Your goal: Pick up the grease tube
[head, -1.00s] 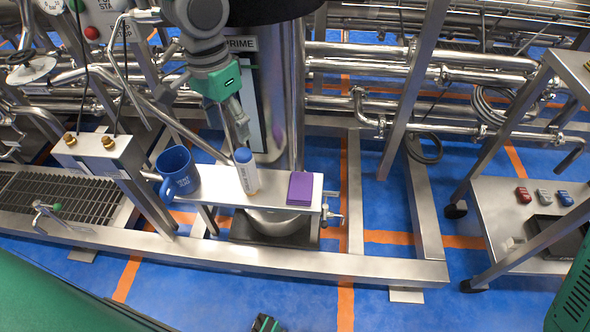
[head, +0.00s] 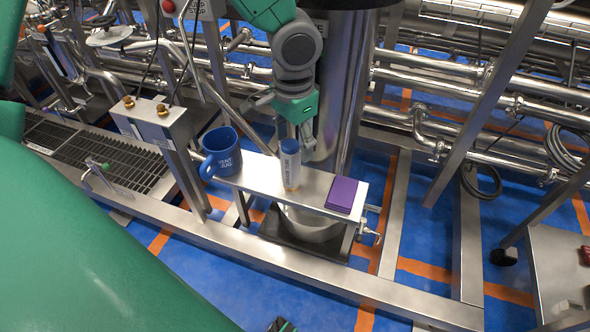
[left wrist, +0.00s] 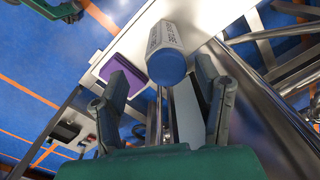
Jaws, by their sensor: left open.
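The grease tube (head: 290,170) is white with a blue cap and dark lettering. It stands upright on the narrow steel shelf (head: 322,192), between a blue mug and a purple block. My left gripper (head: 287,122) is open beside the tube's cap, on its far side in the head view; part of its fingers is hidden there. In the left wrist view the tube (left wrist: 168,48) shows cap end toward me, just beyond and roughly between the open fingertips (left wrist: 165,72). I see no grip on it.
The blue mug (head: 222,154) stands left of the tube, and the purple block (head: 342,194) lies near the shelf's right end. A large steel cylinder (head: 340,90) rises close behind. Pipes and frame beams surround the shelf.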

